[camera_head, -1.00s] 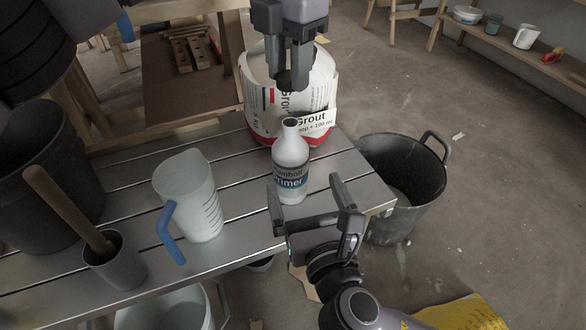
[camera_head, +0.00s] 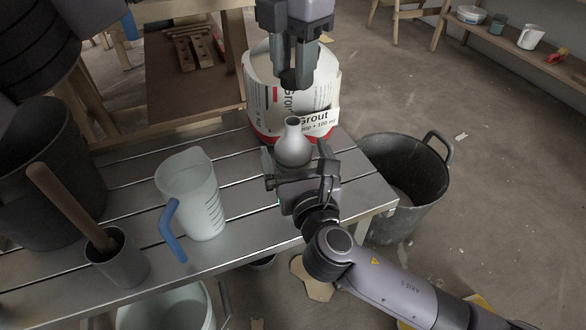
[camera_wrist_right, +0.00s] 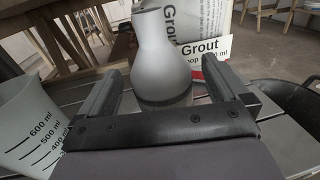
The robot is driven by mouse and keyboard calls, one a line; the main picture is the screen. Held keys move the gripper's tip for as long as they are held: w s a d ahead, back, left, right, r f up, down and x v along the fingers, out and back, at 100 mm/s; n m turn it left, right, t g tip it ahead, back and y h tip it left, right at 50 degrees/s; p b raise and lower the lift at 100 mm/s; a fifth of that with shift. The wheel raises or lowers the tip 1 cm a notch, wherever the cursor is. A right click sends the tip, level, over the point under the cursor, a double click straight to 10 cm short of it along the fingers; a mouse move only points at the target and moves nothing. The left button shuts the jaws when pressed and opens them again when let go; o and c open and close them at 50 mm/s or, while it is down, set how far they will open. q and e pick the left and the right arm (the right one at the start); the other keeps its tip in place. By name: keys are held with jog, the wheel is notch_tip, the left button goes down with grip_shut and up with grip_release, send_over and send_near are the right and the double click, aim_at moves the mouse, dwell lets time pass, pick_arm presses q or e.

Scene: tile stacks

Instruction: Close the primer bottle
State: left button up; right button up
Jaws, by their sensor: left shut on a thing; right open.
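The white primer bottle (camera_head: 293,146) stands upright on the slatted metal table, its neck open and uncapped. In the right wrist view the bottle (camera_wrist_right: 162,62) rises between the two fingers. My right gripper (camera_head: 298,163) is open, with a finger on either side of the bottle; gaps show beside the bottle. The gripper hides the bottle's label and lower part in the head view. My left gripper (camera_head: 291,82) points down above and slightly behind the bottle. It is shut on a small dark cap (camera_head: 289,77), mostly hidden by the fingers.
A grout bag (camera_head: 262,98) stands just behind the bottle. A clear measuring jug (camera_head: 200,195) with a blue handle, a grey cup (camera_head: 122,265) holding a wooden handle, and a dark bucket (camera_head: 50,200) stand to the left. A black tub (camera_head: 415,190) is on the floor at right.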

jog(key=shift+x, duration=1.8)
jog(key=c, duration=1.5)
pick_arm(q)
send_over(293, 121)
jog(key=shift+f, duration=2.5)
jog(key=shift+f, duration=0.1)
jog(key=shift+f, duration=0.8)
jog(key=shift+f, duration=0.55)
